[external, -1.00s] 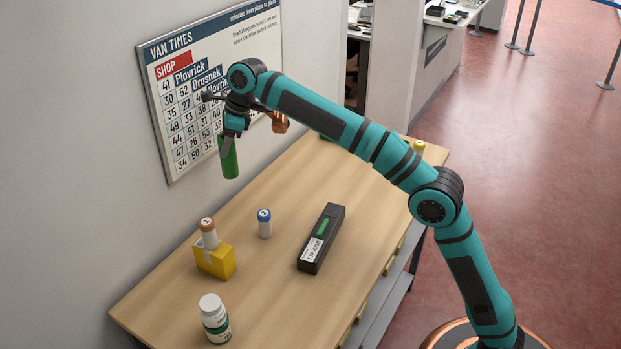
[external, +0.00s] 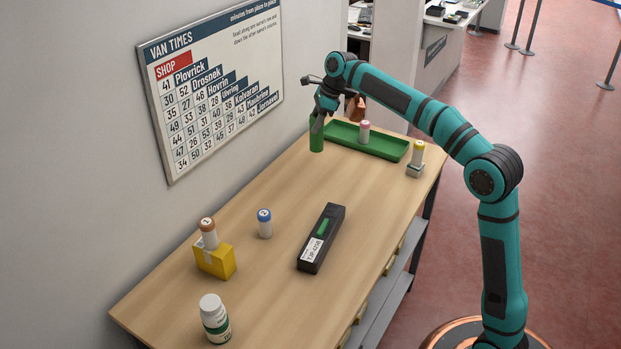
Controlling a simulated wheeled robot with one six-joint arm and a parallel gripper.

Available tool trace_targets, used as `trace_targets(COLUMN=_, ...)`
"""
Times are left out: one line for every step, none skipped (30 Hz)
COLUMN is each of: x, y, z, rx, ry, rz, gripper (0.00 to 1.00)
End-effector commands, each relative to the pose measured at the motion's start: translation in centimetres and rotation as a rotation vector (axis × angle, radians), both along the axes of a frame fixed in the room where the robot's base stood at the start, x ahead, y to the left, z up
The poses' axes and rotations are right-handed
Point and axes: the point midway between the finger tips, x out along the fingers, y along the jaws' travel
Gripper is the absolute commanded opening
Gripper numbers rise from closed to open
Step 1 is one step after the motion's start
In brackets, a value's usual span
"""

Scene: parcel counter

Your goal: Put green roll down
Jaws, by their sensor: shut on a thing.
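The green roll (external: 316,138) is an upright green cylinder at the far end of the wooden counter, in the external view. My gripper (external: 319,119) is shut on its upper end from above. The roll's lower end is at or just above the counter top, beside the left end of the green tray; I cannot tell whether it touches the wood. The fingertips are partly hidden by the gripper and the roll.
The green tray (external: 388,148) holds a pink-capped roll (external: 364,132). A yellow-capped roll (external: 417,153) stands on a grey block (external: 414,170). Nearer are a black box (external: 321,238), blue-capped roll (external: 264,223), yellow box (external: 216,262) with brown-capped roll (external: 208,234), and white bottle (external: 214,318). The counter's middle (external: 285,185) is clear.

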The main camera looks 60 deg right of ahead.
Motion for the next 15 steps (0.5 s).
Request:
trace_targets(x=-0.2, y=-0.2, z=-0.1, rx=0.0, ry=0.0, rz=0.0, gripper=0.16)
trace_targets(x=-0.2, y=-0.3, z=-0.1, rx=0.0, ry=0.0, rz=0.0, gripper=0.16)
trace_targets(x=-0.2, y=-0.3, z=-0.1, rx=0.0, ry=0.0, rz=0.0, gripper=0.16)
trace_targets(x=-0.2, y=-0.3, z=-0.2, rx=0.0, ry=0.0, rz=0.0, gripper=0.16)
trace_targets(x=-0.2, y=-0.3, z=-0.3, rx=0.0, ry=0.0, rz=0.0, gripper=0.16)
trace_targets(x=-0.2, y=-0.3, z=-0.6, rx=0.0, ry=0.002, rz=-0.001, gripper=0.16)
trace_targets(x=-0.2, y=-0.3, z=-1.0, rx=0.001, ry=0.002, rz=0.0, gripper=0.16)
trace_targets(x=-0.2, y=-0.3, z=-1.4, rx=0.001, ry=0.002, rz=-0.001, gripper=0.16)
trace_targets(x=-0.2, y=-0.3, z=-2.1, rx=0.001, ry=0.002, rz=-0.001, gripper=0.16)
trace_targets(x=-0.2, y=-0.3, z=-2.6, rx=0.002, ry=0.004, rz=-0.001, gripper=0.16)
trace_targets(x=-0.3, y=-0.3, z=-3.1, rx=0.002, ry=0.004, rz=-0.001, gripper=0.16)
trace_targets(x=-0.2, y=-0.3, z=-3.8, rx=0.001, ry=0.002, rz=-0.001, gripper=0.16)
trace_targets(x=-0.2, y=-0.3, z=-4.2, rx=0.001, ry=0.003, rz=-0.001, gripper=0.16)
trace_targets(x=-0.2, y=-0.3, z=-4.6, rx=0.0, ry=0.003, rz=0.0, gripper=0.16)
trace_targets(x=-0.2, y=-0.3, z=-5.1, rx=0.0, ry=0.002, rz=-0.001, gripper=0.16)
